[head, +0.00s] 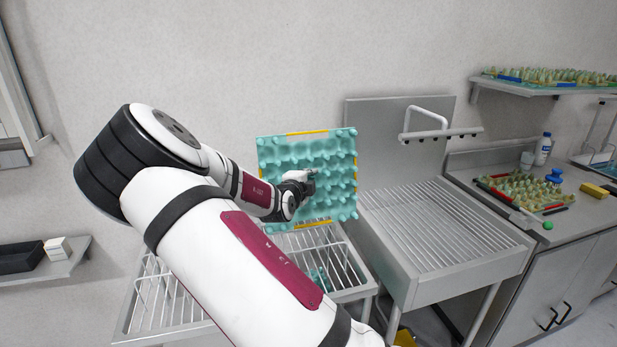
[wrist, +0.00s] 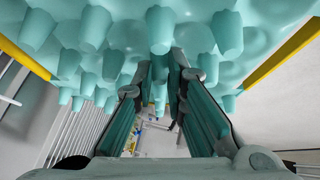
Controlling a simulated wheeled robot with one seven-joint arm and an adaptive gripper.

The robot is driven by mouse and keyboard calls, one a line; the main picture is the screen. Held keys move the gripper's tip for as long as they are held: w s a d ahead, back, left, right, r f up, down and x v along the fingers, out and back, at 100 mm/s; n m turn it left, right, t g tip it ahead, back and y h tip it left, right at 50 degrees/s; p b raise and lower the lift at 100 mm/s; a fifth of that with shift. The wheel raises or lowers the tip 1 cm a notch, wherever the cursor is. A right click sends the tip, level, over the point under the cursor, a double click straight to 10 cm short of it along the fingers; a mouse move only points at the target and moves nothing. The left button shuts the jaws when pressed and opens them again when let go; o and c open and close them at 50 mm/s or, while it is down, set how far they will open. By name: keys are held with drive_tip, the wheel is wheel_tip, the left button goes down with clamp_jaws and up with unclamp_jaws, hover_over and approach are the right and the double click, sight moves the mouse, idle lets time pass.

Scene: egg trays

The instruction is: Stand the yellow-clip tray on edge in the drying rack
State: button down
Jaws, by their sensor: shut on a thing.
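The teal egg tray with yellow clips (head: 335,170) is upright on edge in the head view, its knobbed face toward me, above the right part of the wire drying rack (head: 352,285). My gripper (head: 308,180) is at the middle of that face. In the wrist view, the tray (wrist: 75,40) fills the top, with yellow clips at both sides. There, the fingers of my gripper (wrist: 160,80) are shut on a teal knob of the tray. My arm hides much of the rack, and I cannot tell whether the tray's lower edge touches it.
A slatted metal drainboard (head: 445,235) with a backsplash stands right of the rack. A counter farther right holds an egg tray with red clips (head: 490,182), a bottle (head: 543,150) and a yellow sponge (head: 595,190). A shelf (head: 545,90) holds another tray. A low shelf (head: 75,262) is at left.

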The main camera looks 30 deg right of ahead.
sight(307, 218)
idle(0.4)
drive_tip(key=shift+w+a+b, duration=0.15)
drive_tip(key=shift+a+b, duration=0.05)
drive_tip(key=shift+a, duration=0.4)
drive_tip(key=shift+w+a+b, duration=0.15)
drive_tip(key=shift+a, duration=0.4)
drive_tip(key=shift+r, duration=0.1)
drive_tip(key=shift+g+y, duration=0.3)
drive_tip(key=shift+g, duration=0.1)
drive_tip(key=shift+w+d+f+b, duration=0.1)
drive_tip(key=shift+d+f+b, duration=0.2)
drive_tip(key=shift+f, duration=2.25)
drive_tip(key=shift+w+d+f+b, duration=0.15)
drive_tip(key=shift+d+f, duration=0.3)
drive_tip(key=shift+f, duration=2.15)
drive_tip(key=shift+s+d+f+b, duration=0.1)
drive_tip(key=shift+d+f+b, duration=0.2)
drive_tip(key=shift+f, duration=2.25)
drive_tip(key=c, duration=1.5)
unclamp_jaws()
drive_tip(key=shift+c, duration=0.2)
